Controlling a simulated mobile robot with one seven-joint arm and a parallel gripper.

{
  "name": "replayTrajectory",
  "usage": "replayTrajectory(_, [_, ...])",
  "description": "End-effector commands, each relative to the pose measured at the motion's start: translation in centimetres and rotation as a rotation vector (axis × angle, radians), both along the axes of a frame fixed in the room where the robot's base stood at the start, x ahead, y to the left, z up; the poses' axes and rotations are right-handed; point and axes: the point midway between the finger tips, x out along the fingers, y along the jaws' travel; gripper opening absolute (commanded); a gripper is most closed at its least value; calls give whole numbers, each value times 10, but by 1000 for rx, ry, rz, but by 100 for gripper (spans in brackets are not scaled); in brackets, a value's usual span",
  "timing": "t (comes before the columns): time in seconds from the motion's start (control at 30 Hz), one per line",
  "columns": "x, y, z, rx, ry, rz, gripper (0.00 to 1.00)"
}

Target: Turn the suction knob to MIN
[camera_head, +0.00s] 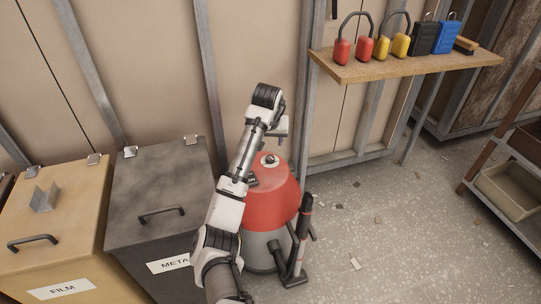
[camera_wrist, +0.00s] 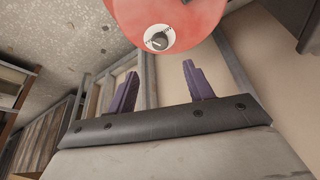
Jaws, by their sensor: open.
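The suction knob (camera_wrist: 159,41) is a small dark knob on a round white dial at the top of the red vacuum lid (camera_wrist: 195,30) in the wrist view. A pale mark shows on the knob, but the dial's lettering is too small to read. In the head view the knob (camera_head: 269,160) sits on top of the red and grey vacuum (camera_head: 275,205). My gripper (camera_wrist: 157,78) is open and empty, its two purple fingers apart from the knob. In the head view the gripper (camera_head: 281,140) is above the lid, partly hidden by my arm.
A dark metal bin (camera_head: 160,185) and a tan film bin (camera_head: 75,215) stand left of the vacuum. A black-handled hose tool (camera_head: 302,235) stands at its right. A wooden shelf (camera_head: 410,66) holds ear defenders and padlocks. The floor on the right has scattered chips.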

Motion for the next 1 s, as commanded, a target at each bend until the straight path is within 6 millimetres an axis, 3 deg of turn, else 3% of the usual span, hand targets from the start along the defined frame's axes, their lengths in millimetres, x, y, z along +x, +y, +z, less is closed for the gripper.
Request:
replayTrajectory(0.5, [38,-2,-94,1,-1,0,52])
replayTrajectory(0.7, [46,-2,-110,0,-3,-1,52])
replayTrajectory(1.0, [47,-2,-113,0,-4,0,52])
